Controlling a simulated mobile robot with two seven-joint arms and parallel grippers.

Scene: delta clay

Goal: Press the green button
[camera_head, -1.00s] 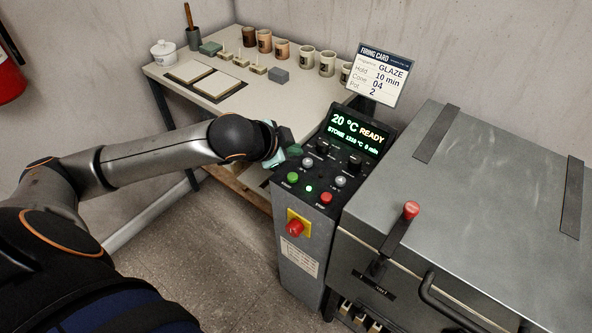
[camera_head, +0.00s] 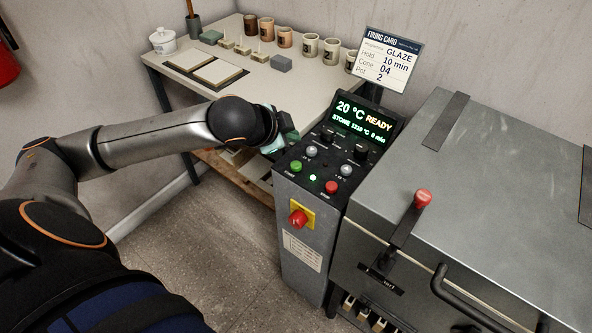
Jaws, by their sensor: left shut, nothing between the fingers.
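The green button (camera_head: 296,166) is a small round cap at the left of the kiln's control panel (camera_head: 330,197). Its top is in plain view. My left gripper (camera_head: 288,130) is just beyond the panel's left edge, farther back than the green button and apart from it. Its dark fingers are shut and empty, partly hidden by my own wrist. My right gripper is out of view.
A red button (camera_head: 331,187), silver buttons and black knobs share the panel. A red emergency stop (camera_head: 298,218) is on its front. The display (camera_head: 361,120) reads READY. Behind stands a table (camera_head: 305,88) with mugs. The kiln (camera_head: 480,190) is at right.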

